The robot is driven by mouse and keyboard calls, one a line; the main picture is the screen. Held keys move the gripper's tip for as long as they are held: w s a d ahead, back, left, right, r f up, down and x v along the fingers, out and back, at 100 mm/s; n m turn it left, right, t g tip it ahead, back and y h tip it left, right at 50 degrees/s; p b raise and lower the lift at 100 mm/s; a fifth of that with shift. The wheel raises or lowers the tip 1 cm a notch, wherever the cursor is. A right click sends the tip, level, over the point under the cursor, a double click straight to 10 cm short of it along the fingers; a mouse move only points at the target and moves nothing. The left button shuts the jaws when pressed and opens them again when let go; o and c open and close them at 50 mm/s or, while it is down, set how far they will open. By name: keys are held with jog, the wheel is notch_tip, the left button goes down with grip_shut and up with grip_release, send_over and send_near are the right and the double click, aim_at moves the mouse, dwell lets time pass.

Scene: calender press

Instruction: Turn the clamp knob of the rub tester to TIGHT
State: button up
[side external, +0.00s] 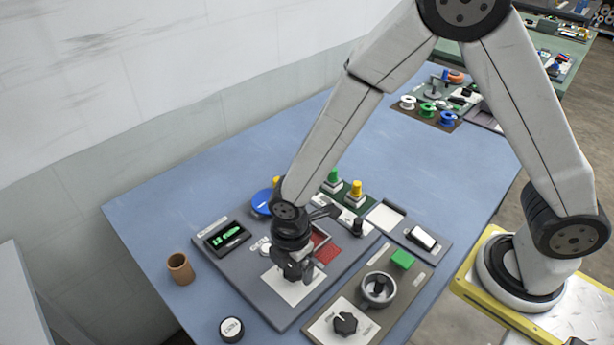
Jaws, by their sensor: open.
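My gripper (297,272) points down over a white plate on the large grey panel (262,300), left of a red patch. The jaws are open and small in view, and I see nothing between them. To the right is a separate grey-brown unit with a black lobed knob (345,323) on a white plate with small markings. The same unit has a round grey cup with a dark knob (378,287) and a green block (403,259). The lettering is too small to read, so I cannot tell which knob is the clamp knob or where it is set. My gripper is apart from both knobs.
A green display (227,238), a blue round part (262,202), green (333,177) and yellow (356,188) buttons surround my wrist. A brown cup (180,268) and a black labelled disc (231,329) stand left. Spools lie at the back right. The blue table is clear at the back left.

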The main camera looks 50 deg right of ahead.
jog(key=shift+f, duration=0.25)
jog(key=shift+c, duration=0.2)
jog(key=c, duration=1.2)
jog(key=shift+c, duration=0.2)
